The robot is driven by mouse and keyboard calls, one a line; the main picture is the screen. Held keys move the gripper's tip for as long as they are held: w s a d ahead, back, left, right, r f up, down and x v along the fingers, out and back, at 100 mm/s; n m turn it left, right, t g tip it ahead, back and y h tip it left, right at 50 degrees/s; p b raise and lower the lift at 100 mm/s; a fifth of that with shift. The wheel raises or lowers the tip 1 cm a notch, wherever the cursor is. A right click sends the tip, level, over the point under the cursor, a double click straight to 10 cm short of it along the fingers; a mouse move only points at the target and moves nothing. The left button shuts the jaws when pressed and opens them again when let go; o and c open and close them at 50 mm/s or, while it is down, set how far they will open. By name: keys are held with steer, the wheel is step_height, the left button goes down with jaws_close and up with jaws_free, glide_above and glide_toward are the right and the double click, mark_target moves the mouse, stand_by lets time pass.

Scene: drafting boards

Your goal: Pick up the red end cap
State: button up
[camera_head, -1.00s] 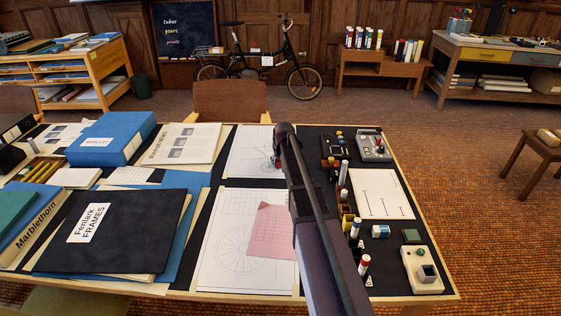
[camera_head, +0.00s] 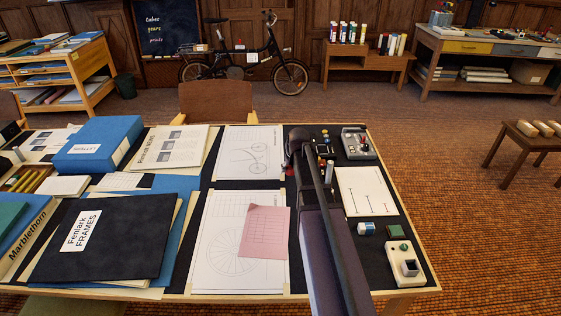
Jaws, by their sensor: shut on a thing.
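My arm reaches up the middle of the view over the drafting board and hides much of what lies under it. My gripper (camera_head: 288,164) is at the far end of the arm, pointing down and seen only in part beside the arm's dark end. It is shut on a small red end cap (camera_head: 290,172), of which only a bit of red shows at the fingertips. I cannot tell how high the cap is above the board.
Drawing sheets (camera_head: 215,240) and a pink sheet (camera_head: 265,232) lie left of my arm. A blue box (camera_head: 98,143) and a black folder (camera_head: 120,235) are farther left. Small tubes, a white card (camera_head: 364,191) and a white device (camera_head: 404,264) are on the right.

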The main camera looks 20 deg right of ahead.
steer(key=shift+s+d+r, duration=0.1)
steer(key=shift+s+d, duration=0.2)
steer(key=shift+s, duration=0.45)
steer(key=shift+s+d+r, duration=0.1)
steer(key=shift+s+d, duration=0.2)
steer(key=shift+s, duration=0.45)
